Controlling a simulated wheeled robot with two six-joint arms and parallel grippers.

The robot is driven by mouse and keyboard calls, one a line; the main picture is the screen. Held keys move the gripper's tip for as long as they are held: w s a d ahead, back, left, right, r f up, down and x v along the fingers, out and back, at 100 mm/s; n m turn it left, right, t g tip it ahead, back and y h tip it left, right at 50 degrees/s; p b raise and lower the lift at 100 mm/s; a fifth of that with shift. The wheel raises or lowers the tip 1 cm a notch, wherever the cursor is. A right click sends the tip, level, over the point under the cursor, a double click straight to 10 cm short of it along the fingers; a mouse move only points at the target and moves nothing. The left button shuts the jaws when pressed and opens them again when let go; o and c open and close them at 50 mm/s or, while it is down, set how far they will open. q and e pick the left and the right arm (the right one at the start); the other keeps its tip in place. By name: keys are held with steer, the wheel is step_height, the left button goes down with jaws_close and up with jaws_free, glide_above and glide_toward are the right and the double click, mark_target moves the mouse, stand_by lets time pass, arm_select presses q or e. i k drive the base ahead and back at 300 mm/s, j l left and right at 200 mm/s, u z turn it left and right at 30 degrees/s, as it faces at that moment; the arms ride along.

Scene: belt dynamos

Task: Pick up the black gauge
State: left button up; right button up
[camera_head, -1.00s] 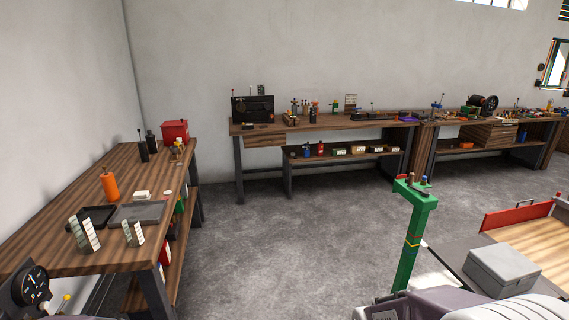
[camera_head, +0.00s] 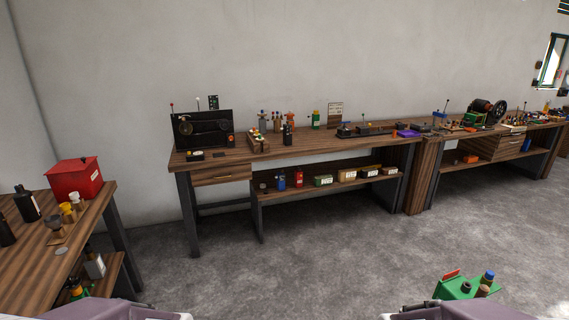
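I cannot make out the black gauge for certain in the current head view. A black panel device (camera_head: 203,129) with round dial-like parts stands at the left end of the back workbench (camera_head: 290,149). Neither gripper is in view; only light purple-grey parts of my arms show at the bottom edge.
A side table (camera_head: 45,262) at left holds a red box (camera_head: 76,179) and dark bottles (camera_head: 26,203). A green stand (camera_head: 468,287) rises at bottom right. The grey floor (camera_head: 310,265) between is clear. A second bench (camera_head: 497,148) stands at far right.

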mark_target(287, 132)
steer(key=i, duration=2.6)
steer(key=i+l+u, duration=0.1)
steer(key=i, duration=1.2)
